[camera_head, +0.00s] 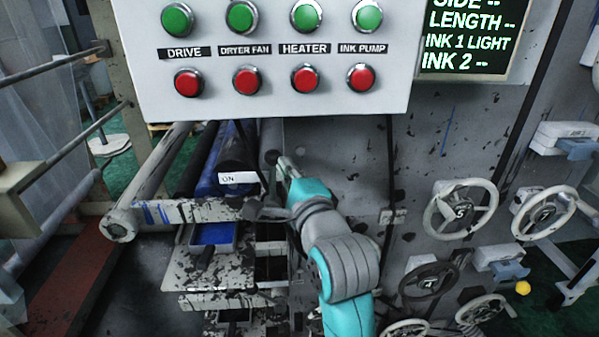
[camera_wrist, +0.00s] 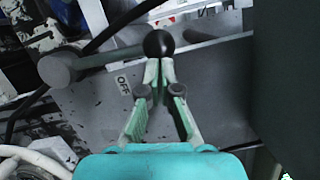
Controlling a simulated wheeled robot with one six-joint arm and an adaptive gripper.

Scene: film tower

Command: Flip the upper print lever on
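In the wrist view the lever (camera_wrist: 110,55) is a dark grey rod with a black ball knob (camera_wrist: 158,43). It runs from a round grey pivot (camera_wrist: 58,68) on the left to the knob. An OFF label (camera_wrist: 123,86) is on the grey plate below the rod. My gripper (camera_wrist: 158,68) has its fingertips together just below the knob; whether they touch it is unclear. In the head view my gripper (camera_head: 284,168) is at the machine's side, right of a white ON label (camera_head: 238,178). The lever is hard to make out there behind my arm.
A control box (camera_head: 265,50) with green and red buttons hangs above my gripper. Rollers (camera_head: 160,180) lie to the left. Several handwheels (camera_head: 460,210) stick out on the right. A dark cable (camera_wrist: 120,22) crosses near the lever.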

